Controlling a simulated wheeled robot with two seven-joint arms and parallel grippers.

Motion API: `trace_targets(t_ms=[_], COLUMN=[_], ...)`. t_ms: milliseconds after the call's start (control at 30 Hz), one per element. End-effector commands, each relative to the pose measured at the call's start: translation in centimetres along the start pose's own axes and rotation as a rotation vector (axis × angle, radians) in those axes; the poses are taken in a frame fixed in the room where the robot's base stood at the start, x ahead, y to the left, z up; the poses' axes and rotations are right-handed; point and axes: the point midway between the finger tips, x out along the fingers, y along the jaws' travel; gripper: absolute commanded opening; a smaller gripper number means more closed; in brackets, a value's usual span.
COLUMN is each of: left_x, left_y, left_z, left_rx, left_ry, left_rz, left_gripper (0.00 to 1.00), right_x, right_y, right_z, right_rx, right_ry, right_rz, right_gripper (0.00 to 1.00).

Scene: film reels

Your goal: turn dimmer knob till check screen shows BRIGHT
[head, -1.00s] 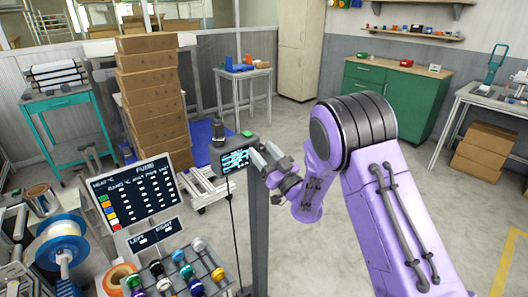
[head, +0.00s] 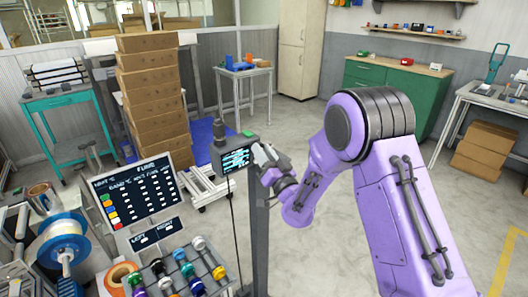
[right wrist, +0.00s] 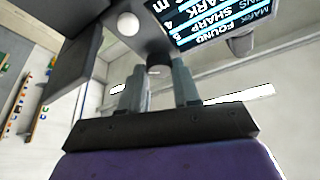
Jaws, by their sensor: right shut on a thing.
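The check screen (head: 236,160) is a small dark panel with pale blue text on a post. It shows closer in the right wrist view (right wrist: 215,22), tilted and cut off. My right gripper (head: 259,154) is at the right side of the screen. In the right wrist view its two grey fingers (right wrist: 159,82) are shut on the dark round dimmer knob (right wrist: 159,62). The fingers hide part of the knob. My left gripper is not in view.
A larger board (head: 137,190) with a table of text stands at left. Stacked boxes (head: 152,90) stand behind. The floor right of the post is open.

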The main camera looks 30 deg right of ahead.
Motion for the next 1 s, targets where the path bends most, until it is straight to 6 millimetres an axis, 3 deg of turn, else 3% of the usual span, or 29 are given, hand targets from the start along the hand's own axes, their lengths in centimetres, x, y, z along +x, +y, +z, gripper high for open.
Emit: trace_targets(t_ms=[600,1000], left_x=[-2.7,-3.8], left_y=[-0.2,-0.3], left_z=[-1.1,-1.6], left_rx=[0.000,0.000], left_ry=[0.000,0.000], left_rz=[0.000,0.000], left_gripper=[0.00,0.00], right_x=[0.1,0.1], right_y=[-0.4,-0.5], right_z=[-0.3,-0.3], right_rx=[0.525,0.736], right_ry=[0.001,0.001], right_rz=[0.219,0.305], right_gripper=[0.01,0.01])
